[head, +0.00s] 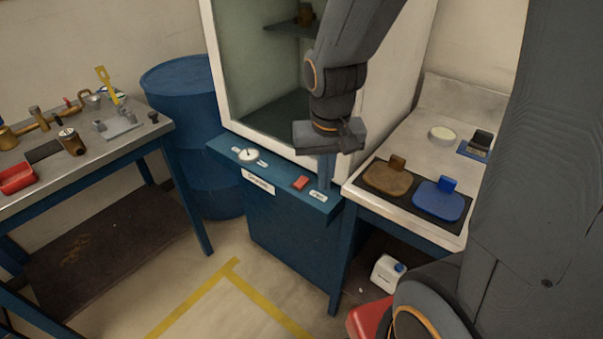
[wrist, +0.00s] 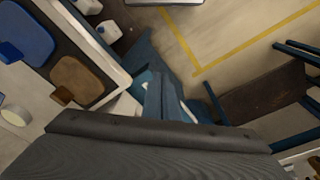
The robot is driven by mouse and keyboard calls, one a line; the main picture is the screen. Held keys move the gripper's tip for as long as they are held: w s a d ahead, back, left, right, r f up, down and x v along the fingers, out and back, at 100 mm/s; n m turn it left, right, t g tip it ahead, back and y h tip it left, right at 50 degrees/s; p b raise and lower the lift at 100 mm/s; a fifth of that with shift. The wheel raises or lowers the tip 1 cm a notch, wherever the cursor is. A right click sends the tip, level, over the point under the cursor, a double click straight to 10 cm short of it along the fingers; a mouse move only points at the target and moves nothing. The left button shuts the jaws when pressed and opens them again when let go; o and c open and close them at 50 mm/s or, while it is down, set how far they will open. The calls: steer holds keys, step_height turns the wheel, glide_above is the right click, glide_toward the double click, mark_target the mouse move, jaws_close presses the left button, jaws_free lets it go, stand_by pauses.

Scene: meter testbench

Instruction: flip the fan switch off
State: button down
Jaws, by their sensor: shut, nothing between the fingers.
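The fan switch is a small red rocker (head: 300,183) on the blue front ledge (head: 225,148) of the cabinet. A white label (head: 318,196) lies just right of it, its text too small to read surely. My gripper (head: 325,184) is shut and empty, pointing down over the right end of the ledge, just right of and behind the switch. I cannot tell whether the fingertips touch the ledge. In the wrist view my gripper's blue fingers (wrist: 165,95) show at the centre; the red switch does not show there. Which way the rocker is tipped is not clear.
A white dial (head: 248,156) sits at the ledge's left end. The cabinet (head: 222,62) stands open behind the ledge. A bench with a brown pad (head: 388,180) and a blue pad (head: 438,200) is at right. A blue drum (head: 180,90) and a tool table (head: 150,130) are left.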

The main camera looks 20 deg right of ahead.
mark_target(304, 179)
steer(key=w+a+f+m+h+b, duration=0.1)
steer(key=w+m, duration=0.3)
steer(key=w, duration=0.5)
steer(key=w+a+f+m+t+h+b, duration=0.1)
steer(key=w+m, duration=0.4)
steer(key=w, duration=0.5)
steer(key=shift+w+f+h+b, duration=0.3)
steer(key=shift+f+h+b, duration=0.1)
steer(key=shift+f, duration=0.4)
steer(key=p+x, duration=0.1)
steer(key=x, duration=0.3)
steer(key=p+x, duration=0.1)
steer(key=x, duration=0.4)
steer(key=p+x, duration=0.1)
steer(key=x, duration=0.4)
steer(key=shift+s+a+f+p, duration=0.1)
steer(key=shift+s+a+p, duration=0.25)
steer(key=shift+a+p, duration=0.05)
steer(key=shift+w+d+f+b, duration=0.1)
steer(key=shift+f+b, duration=0.25)
steer(key=shift+b, duration=0.5)
steer(key=shift+r, duration=0.15)
